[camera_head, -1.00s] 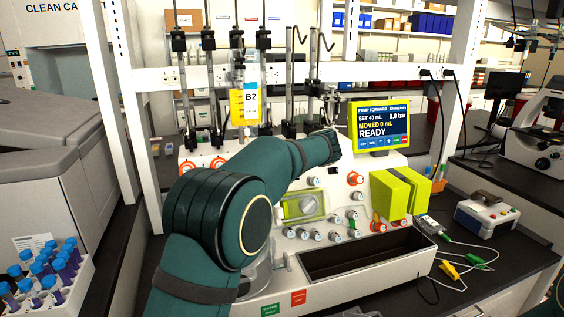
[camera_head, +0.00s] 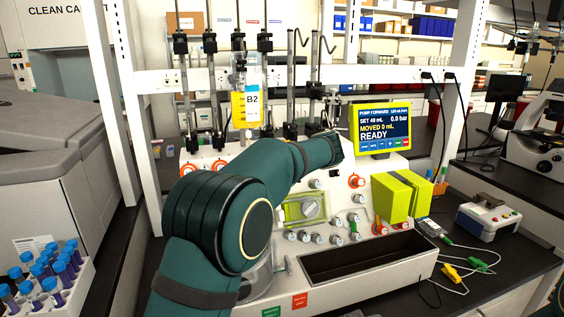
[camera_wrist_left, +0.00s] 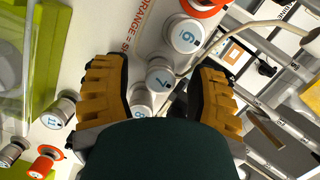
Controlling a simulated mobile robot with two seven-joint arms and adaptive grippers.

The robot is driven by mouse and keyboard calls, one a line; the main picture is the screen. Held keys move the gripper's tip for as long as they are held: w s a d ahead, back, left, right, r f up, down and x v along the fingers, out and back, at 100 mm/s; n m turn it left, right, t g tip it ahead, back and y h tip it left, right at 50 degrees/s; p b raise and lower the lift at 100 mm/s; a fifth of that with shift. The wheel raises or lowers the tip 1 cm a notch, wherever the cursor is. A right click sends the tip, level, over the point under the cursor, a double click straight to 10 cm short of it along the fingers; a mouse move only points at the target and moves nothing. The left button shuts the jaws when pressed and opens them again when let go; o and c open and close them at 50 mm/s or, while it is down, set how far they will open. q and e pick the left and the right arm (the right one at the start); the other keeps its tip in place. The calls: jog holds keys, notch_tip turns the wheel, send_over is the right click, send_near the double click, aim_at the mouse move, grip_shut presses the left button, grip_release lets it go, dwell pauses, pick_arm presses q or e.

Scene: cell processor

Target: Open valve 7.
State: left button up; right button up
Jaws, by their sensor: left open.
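Valve 7 (camera_wrist_left: 161,76) is a pale grey round knob with a blue 7 on top. In the left wrist view it sits between the two yellow fingers of my left gripper (camera_wrist_left: 158,72), which is open. A gap shows on each side of the knob, and I see no contact. In the head view my left arm (camera_head: 215,215) reaches across the machine's front panel, and its gripper and valve 7 are hidden or too small to tell. My right gripper is not in view.
Valve 6 (camera_wrist_left: 186,35) is just above valve 7 and valve 8 (camera_wrist_left: 141,100) just below, partly hidden. Valve 11 (camera_wrist_left: 58,112) and orange knobs (camera_wrist_left: 42,165) lie to the left. The head view shows a screen (camera_head: 382,128) reading READY and a yellow-green block (camera_head: 392,197).

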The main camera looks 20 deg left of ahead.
pick_arm(q)
jog(key=v, duration=1.1)
jog(key=shift+s+r, duration=0.15)
jog(key=shift+s, duration=0.05)
jog(key=shift+d, duration=0.1)
